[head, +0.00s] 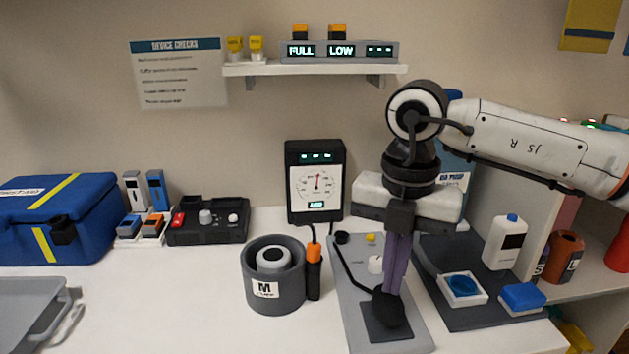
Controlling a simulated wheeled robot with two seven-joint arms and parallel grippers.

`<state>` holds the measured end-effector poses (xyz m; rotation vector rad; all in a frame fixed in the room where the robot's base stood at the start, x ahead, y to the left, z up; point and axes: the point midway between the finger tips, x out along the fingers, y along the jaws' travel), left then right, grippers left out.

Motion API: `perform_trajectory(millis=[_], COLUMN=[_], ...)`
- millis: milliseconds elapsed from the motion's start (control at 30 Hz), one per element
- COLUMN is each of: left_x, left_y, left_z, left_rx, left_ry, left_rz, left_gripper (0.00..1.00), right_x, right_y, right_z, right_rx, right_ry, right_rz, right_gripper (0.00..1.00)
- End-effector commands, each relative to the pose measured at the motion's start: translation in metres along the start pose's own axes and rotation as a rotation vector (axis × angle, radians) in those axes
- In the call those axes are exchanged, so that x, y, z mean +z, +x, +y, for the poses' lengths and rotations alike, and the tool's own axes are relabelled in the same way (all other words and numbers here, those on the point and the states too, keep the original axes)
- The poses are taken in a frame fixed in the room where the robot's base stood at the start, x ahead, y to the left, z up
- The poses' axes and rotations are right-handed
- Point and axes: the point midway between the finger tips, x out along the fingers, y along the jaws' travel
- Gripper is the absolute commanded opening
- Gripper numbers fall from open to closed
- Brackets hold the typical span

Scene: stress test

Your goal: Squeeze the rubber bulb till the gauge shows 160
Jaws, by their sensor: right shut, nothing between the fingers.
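The black rubber bulb (392,312) sits on a dark pad at the front of a grey board (352,290), with a black hose running up the board's left side. My right gripper (394,290) points straight down with its purple fingers shut together and empty. Its tips are at the top of the bulb; I cannot tell whether they touch it. The gauge (316,190) stands upright at the back wall, with a white dial and a red needle pointing about straight up. Its numbers are too small to read. My left gripper is not in view.
A grey round holder (258,297) marked M and an orange-handled tool (314,268) stand left of the board. A dark mat (447,255) with a white bottle (505,243) and blue pads lies right. A black control box (207,233) and blue case (90,205) are further left. The front-left middle is clear.

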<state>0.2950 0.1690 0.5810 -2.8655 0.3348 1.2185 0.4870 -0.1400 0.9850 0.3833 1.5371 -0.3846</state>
Motion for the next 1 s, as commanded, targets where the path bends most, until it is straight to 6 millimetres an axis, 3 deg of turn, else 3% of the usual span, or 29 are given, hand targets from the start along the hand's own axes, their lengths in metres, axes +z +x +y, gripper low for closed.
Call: perform_trajectory(millis=[533,1000], left_x=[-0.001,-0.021], left_y=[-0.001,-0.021], left_z=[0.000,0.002], left_rx=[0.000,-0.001], left_ry=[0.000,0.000], left_rz=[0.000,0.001], left_gripper=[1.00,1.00], right_x=[0.000,0.000], right_y=[-0.003,-0.048], right_z=[0.000,0.001], right_rx=[0.001,0.002], right_ry=[0.000,0.000], right_rz=[-0.001,-0.001], right_gripper=[0.00,0.00])
